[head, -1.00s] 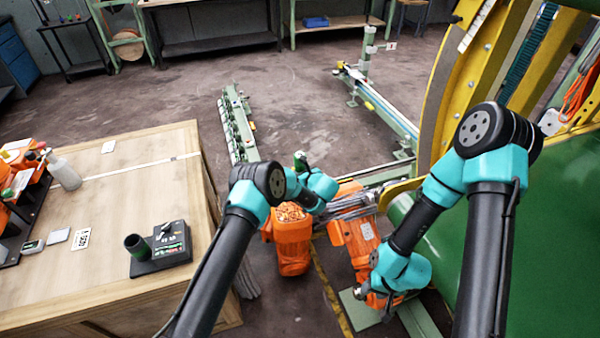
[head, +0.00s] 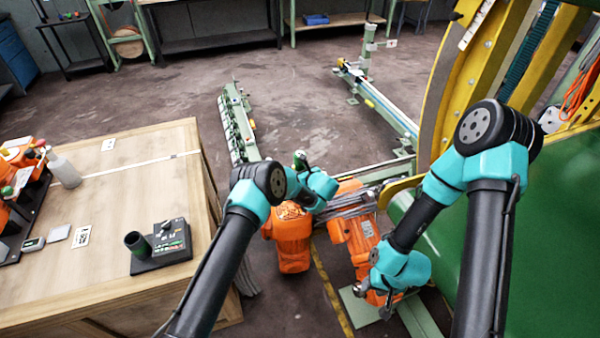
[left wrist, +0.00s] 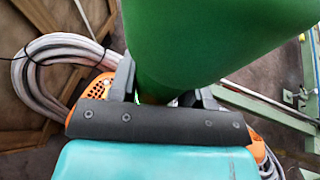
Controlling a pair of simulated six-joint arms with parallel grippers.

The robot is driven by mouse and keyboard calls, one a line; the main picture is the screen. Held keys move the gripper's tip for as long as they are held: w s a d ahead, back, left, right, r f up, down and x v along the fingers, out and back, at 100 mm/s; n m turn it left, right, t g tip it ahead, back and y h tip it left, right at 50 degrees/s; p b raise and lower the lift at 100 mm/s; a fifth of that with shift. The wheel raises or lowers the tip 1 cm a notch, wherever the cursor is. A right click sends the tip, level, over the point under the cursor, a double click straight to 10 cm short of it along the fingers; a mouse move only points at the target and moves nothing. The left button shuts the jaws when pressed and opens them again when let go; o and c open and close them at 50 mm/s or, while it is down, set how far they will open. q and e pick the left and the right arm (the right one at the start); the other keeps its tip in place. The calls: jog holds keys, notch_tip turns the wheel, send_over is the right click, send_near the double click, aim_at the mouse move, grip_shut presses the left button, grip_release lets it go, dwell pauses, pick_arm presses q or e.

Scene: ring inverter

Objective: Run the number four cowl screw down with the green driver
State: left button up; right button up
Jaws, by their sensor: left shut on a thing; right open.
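My left gripper (left wrist: 165,92) is shut on the green driver (left wrist: 215,35), whose thick green body fills the top of the left wrist view. In the head view the driver's green end (head: 300,158) sticks up beside my left wrist, over the orange machine units. The driver's tip and the number four cowl screw are hidden, so I cannot tell whether they touch. My right gripper (head: 386,307) is open and low, beside the lower end of the right-hand orange unit (head: 355,235).
Another orange unit (head: 292,245) stands below my left gripper, with grey cables (head: 355,202) nearby. A wooden bench (head: 130,210) at left carries a black holder (head: 160,250) with a dark cup. A large green housing (head: 530,235) and yellow ring (head: 450,90) bound the right.

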aim_at(303, 167)
pick_arm(q)
jog(key=shift+f, duration=0.8)
dwell(1.6)
jog(key=shift+r, duration=2.7)
